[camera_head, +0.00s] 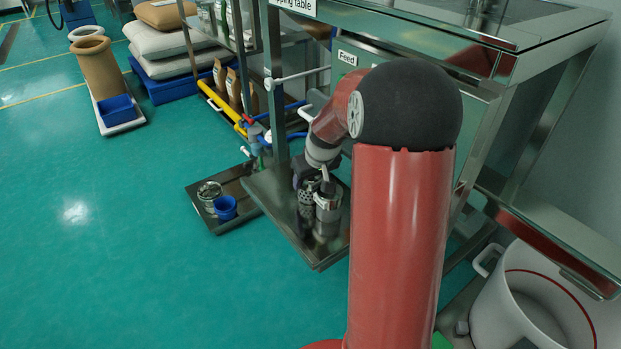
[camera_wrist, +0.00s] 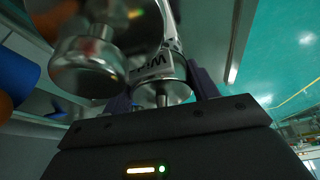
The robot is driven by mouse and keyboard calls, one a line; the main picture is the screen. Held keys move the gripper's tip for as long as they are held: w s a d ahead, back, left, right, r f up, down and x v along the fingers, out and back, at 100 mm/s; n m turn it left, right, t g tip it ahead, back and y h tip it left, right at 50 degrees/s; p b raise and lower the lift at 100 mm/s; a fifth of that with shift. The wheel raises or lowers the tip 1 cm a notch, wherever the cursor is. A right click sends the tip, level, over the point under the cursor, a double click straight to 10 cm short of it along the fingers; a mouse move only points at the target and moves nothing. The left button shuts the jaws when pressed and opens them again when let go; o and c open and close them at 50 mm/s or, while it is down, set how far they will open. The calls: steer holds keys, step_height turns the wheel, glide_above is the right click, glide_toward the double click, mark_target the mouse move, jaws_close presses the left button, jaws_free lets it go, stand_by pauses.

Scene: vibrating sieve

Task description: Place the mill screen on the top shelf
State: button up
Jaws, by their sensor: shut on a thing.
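My gripper (camera_head: 308,180) points down at the end of my red arm, over a steel platform (camera_head: 318,258) in the head view. A dark perforated cylinder (camera_head: 306,200), which looks like the mill screen, is directly under it. Which shelf is the top shelf is unclear; a steel rack shelf (camera_head: 214,30) with bottles stands at upper left.
A steel canister (camera_head: 328,207) stands right beside the perforated cylinder. A lower tray (camera_head: 216,226) holds a blue cup (camera_head: 225,207) and a round metal part (camera_head: 209,192). A yellow pipe (camera_head: 217,100) and steel frame posts are behind.

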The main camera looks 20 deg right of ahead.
steer(key=shift+f, duration=0.2)
steer(key=o, duration=1.2)
steer(key=shift+r, duration=0.1)
